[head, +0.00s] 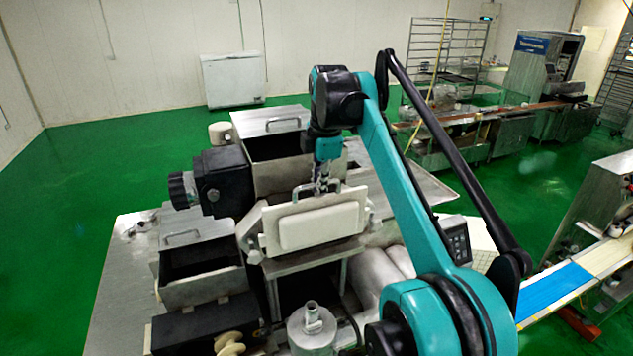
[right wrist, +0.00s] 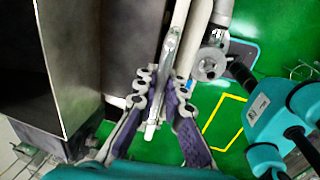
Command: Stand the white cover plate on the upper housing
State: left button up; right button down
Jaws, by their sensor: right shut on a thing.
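My right gripper (head: 322,184) comes down from above and is shut on that handle. In the right wrist view the gripper's purple-padded fingers (right wrist: 165,108) close around a light metal bar (right wrist: 153,115), and the plate shows nearly edge-on beyond. The plate's lower edge is at the top of the metal upper housing (head: 300,265); I cannot tell whether they touch. My left gripper is not in view.
An open hopper (head: 270,160) stands close behind the plate. A black motor block with a knob (head: 222,182) is at its left, and a smaller open metal bin (head: 203,272) is at lower left. A control panel (head: 456,240) sits to the right, partly behind my arm.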

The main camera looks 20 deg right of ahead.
jog(key=shift+f, duration=0.3)
jog(key=shift+w+f, duration=0.35)
jog(key=shift+w, duration=0.45)
dwell(0.5)
jog(key=shift+f, duration=0.1)
